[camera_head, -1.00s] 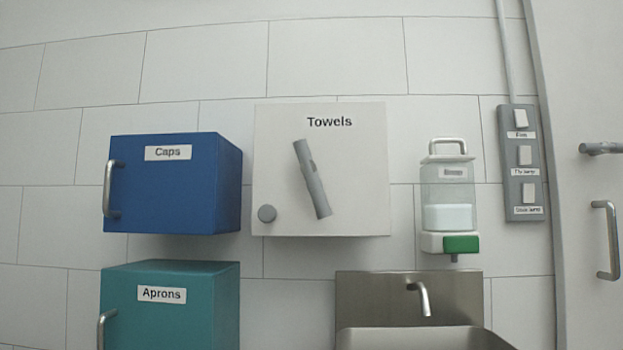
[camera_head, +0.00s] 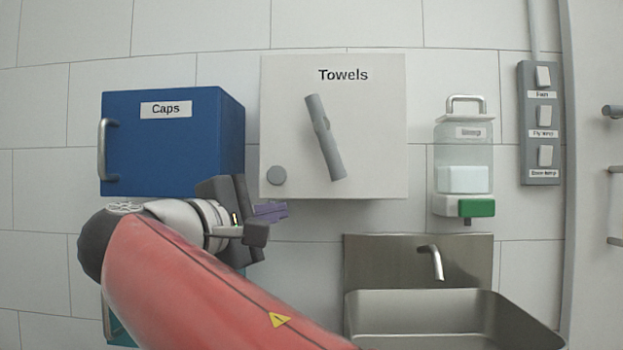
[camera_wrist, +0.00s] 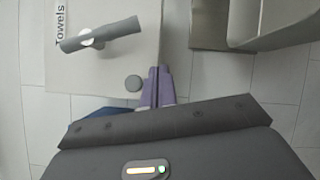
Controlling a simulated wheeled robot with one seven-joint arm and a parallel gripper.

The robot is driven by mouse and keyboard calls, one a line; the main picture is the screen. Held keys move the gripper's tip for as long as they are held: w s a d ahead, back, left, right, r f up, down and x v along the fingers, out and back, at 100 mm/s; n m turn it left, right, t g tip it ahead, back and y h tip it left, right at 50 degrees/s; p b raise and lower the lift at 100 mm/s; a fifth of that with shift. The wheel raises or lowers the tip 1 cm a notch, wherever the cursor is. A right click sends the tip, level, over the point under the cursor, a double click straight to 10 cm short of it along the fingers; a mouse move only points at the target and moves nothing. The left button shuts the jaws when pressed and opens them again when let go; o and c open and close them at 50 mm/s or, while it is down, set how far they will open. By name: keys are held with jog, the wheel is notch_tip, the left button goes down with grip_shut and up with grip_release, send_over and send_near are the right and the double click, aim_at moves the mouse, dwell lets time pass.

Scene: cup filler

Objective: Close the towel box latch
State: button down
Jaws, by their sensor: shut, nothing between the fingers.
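The white towel box (camera_head: 371,115), labelled Towels, hangs on the tiled wall in the head view; it also shows in the wrist view (camera_wrist: 95,72). Its grey bar-shaped latch handle (camera_head: 325,138) sits tilted on the front, top leaning left. In the wrist view the handle (camera_wrist: 115,32) lies on its side. My gripper (camera_head: 284,211) is shut and empty, with purple fingers just below that corner in the picture.
A blue caps box (camera_head: 160,150) hangs to the left, behind my arm. A soap dispenser (camera_head: 464,180) and a switch panel (camera_head: 541,165) are on the right. A steel sink (camera_head: 450,320) stands below the dispenser. The wall before the towel box is clear.

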aim_at(325, 137)
jog(key=s+a+r+t, duration=0.1)
jog(key=s+a+r, duration=0.1)
jog(key=a+r, duration=0.15)
jog(key=shift+h, duration=0.4)
jog(key=shift+s+d+r+p+x, duration=0.15)
jog(key=shift+s+d+p+x, duration=0.15)
jog(key=shift+x, duration=1.8)
jog(key=shift+s+d+r+p+x, duration=0.15)
jog(key=shift+s+d+p+x, duration=0.2)
jog(key=shift+x, duration=1.8)
jog(key=shift+s+d+r+p+x, duration=0.15)
jog(key=shift+d+p+x, duration=0.2)
jog(key=shift+x, duration=1.75)
